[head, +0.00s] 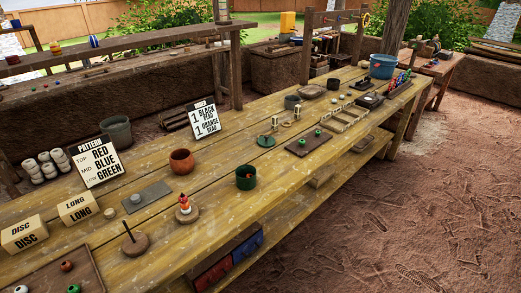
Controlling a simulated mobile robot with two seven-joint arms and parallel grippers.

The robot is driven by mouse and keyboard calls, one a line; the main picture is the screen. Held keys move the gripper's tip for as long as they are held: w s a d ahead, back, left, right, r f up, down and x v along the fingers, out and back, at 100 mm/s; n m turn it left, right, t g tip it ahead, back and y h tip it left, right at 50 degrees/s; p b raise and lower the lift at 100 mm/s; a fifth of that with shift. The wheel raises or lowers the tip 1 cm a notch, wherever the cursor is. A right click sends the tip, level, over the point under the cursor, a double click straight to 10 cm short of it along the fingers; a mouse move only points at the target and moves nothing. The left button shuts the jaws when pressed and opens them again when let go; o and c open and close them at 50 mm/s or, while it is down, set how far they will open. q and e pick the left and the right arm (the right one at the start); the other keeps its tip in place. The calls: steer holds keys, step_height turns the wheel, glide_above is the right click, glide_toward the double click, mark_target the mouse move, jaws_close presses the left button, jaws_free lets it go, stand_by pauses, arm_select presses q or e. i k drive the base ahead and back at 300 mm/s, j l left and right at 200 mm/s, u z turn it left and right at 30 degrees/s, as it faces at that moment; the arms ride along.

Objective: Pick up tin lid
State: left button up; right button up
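A green open-topped tin (246,178) stands near the front edge of the long wooden table, around its middle. A flat, round green piece (265,141), which looks like the tin lid, lies on the table behind the tin and a little to its right, apart from it. It is small here, so I cannot be sure what it is. Neither of my grippers is in view.
The wooden table (215,210) runs from lower left to upper right. An orange-brown pot (182,161) and a round stand with a red-and-white stack (185,207) are left of the tin. A dark tray (310,144) lies to its right. Bare ground (400,210) is clear in front.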

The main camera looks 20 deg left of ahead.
mark_target(265, 141)
steer(key=k+u, duration=0.1)
steer(key=u, duration=0.25)
steer(key=k+u, duration=0.1)
steer(key=u, duration=0.2)
steer(key=i+l+u, duration=0.2)
steer(key=l+u, duration=0.15)
steer(key=i+l+u, duration=0.15)
steer(key=l+u, duration=0.2)
steer(key=i+l+u, duration=0.1)
steer(key=l, duration=0.3)
steer(key=i+l+u, duration=0.1)
steer(key=l, duration=0.35)
steer(key=i+l, duration=0.1)
steer(key=l, duration=0.3)
steer(key=i+l+u, duration=0.15)
steer(key=l, duration=0.3)
